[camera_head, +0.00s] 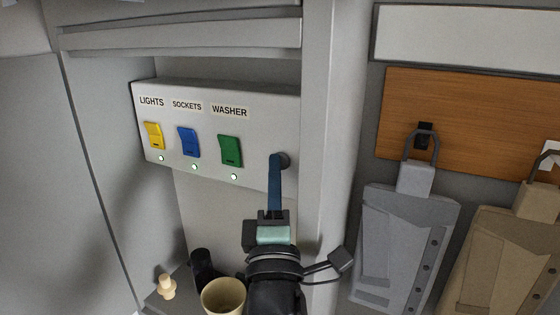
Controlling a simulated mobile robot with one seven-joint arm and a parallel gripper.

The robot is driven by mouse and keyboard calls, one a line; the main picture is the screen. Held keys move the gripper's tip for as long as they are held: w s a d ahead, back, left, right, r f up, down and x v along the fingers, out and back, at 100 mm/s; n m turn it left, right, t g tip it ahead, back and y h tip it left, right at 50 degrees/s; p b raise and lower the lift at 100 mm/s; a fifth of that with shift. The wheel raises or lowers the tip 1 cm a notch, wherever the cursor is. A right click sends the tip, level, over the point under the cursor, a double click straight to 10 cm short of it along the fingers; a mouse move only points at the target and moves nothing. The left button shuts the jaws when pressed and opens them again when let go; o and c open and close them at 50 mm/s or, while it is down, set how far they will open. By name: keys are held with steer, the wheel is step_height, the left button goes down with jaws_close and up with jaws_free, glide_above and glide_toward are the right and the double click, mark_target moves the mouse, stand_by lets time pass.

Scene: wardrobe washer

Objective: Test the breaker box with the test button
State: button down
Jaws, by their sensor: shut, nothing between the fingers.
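The breaker box (215,95) is a pale panel on the wall in the head camera view. It carries a yellow switch (153,135) under LIGHTS, a blue switch (188,142) under SOCKETS and a green switch (230,151) under WASHER. A small lit dot shows below each switch. A dark round button (285,159) sits at the right end of the panel, partly hidden by my fingers. My gripper (275,161) is shut and empty, with its blue fingertips at the button. I cannot tell whether they touch it.
Below the box, a shelf (160,302) bears a cream cup (223,297), a dark object (201,268) and a small beige peg-like object (167,287). A pale post (325,130) stands close to my gripper's right. A grey case (405,240) and a tan case (500,260) hang beyond it.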

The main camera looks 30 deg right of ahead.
steer(key=shift+w+d, duration=0.1)
steer(key=shift+d, duration=0.1)
steer(key=shift+a, duration=0.1)
stand_by(0.4)
steer(key=shift+s+a, duration=0.55)
steer(key=shift+a, duration=0.05)
steer(key=shift+a, duration=0.1)
steer(key=s+a, duration=0.1)
steer(key=a, duration=0.1)
steer(key=s+a+b, duration=0.1)
steer(key=s, duration=0.1)
steer(key=shift+a, duration=0.35)
stand_by(0.6)
